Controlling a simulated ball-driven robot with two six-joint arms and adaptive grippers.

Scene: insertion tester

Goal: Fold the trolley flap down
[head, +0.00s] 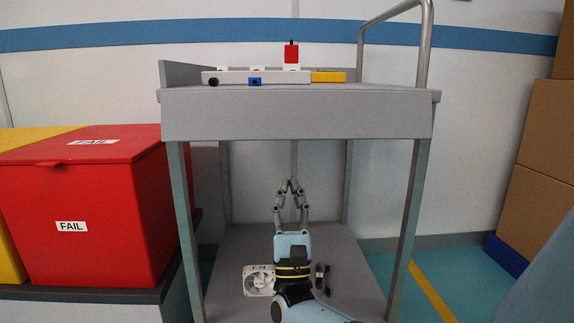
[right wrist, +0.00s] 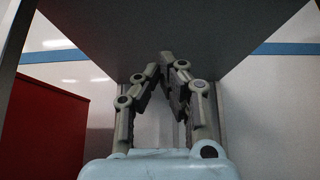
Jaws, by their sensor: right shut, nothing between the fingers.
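The grey trolley (head: 297,114) stands in the middle of the head view, with a broad flat panel along the front of its top. I cannot tell for sure whether this panel is the flap. A short grey plate (head: 180,73) stands upright at the left end of the top. My right gripper (head: 289,183) points up below the front panel, above the lower shelf, with its fingers shut and empty. In the right wrist view its fingertips (right wrist: 167,55) lie in front of the dark underside of the trolley top (right wrist: 160,25). Contact cannot be told. My left gripper is not in view.
A white bar (head: 228,76), a red block (head: 291,53) and a yellow block (head: 328,77) are on the trolley top. A fan (head: 258,280) lies on the lower shelf. A red FAIL bin (head: 90,210) stands left; cardboard boxes (head: 545,130) stand right.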

